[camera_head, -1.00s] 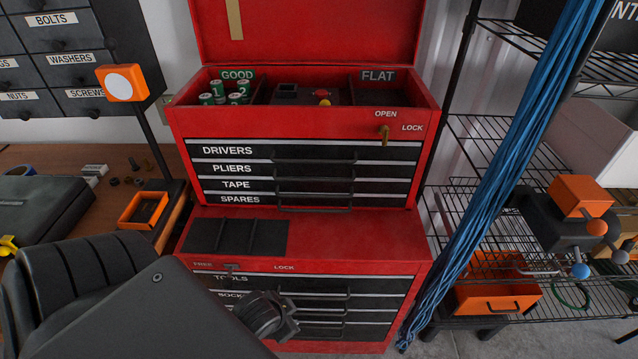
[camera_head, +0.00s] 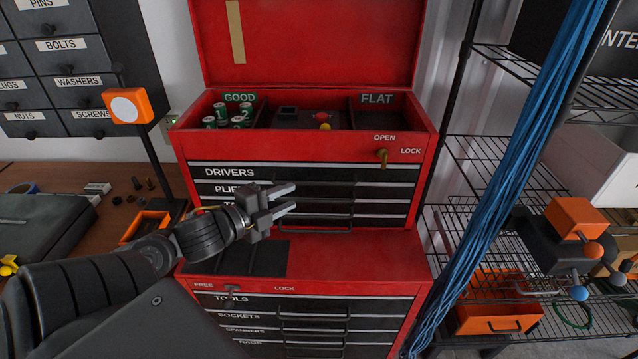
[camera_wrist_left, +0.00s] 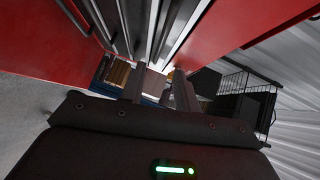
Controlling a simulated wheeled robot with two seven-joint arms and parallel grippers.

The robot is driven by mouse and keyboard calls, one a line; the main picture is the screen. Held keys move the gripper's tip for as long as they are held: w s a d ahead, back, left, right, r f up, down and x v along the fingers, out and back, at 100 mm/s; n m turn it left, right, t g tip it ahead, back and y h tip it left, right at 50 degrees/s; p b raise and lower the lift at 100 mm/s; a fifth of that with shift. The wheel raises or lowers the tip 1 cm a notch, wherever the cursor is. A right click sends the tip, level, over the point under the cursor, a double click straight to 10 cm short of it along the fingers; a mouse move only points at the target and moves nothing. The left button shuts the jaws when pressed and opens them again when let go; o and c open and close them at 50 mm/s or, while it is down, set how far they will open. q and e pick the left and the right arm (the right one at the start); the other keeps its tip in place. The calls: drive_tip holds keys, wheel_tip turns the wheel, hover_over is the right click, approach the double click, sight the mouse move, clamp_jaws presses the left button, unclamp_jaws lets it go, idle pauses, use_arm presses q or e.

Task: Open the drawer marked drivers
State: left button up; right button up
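The drawer marked DRIVERS (camera_head: 230,172) is the top drawer of the upper red tool chest (camera_head: 428,150) in the head view. It looks closed, flush with the drawers below. Its dark bar handle (camera_head: 325,183) runs across the middle of the front. My left gripper (camera_head: 290,198) is in front of the upper drawers, just below and left of that handle, with its two fingers apart and nothing between them. It hides part of the PLIERS and TAPE labels. In the left wrist view the fingers (camera_wrist_left: 160,88) are also apart, with drawer fronts beyond. My right gripper is not in view.
A brass key lock (camera_head: 382,157) marked OPEN and LOCK sits above the drawers, at the right. Batteries (camera_head: 222,113) stand in the open top tray. A lower red chest projects beneath. Blue cables (camera_head: 500,190) and a wire shelf stand at the right, a bench (camera_head: 110,215) at the left.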

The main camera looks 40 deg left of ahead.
sight(320, 184)
use_arm(q)
drive_tip(key=p+x, duration=0.3)
drive_tip(key=x, duration=0.6)
drive_tip(key=shift+w, duration=0.25)
drive_tip(key=shift+w+d+f, duration=0.1)
drive_tip(key=shift+w+f, duration=0.1)
drive_tip(key=shift+w, duration=0.4)
drive_tip(key=shift+c, duration=0.3)
clamp_jaws()
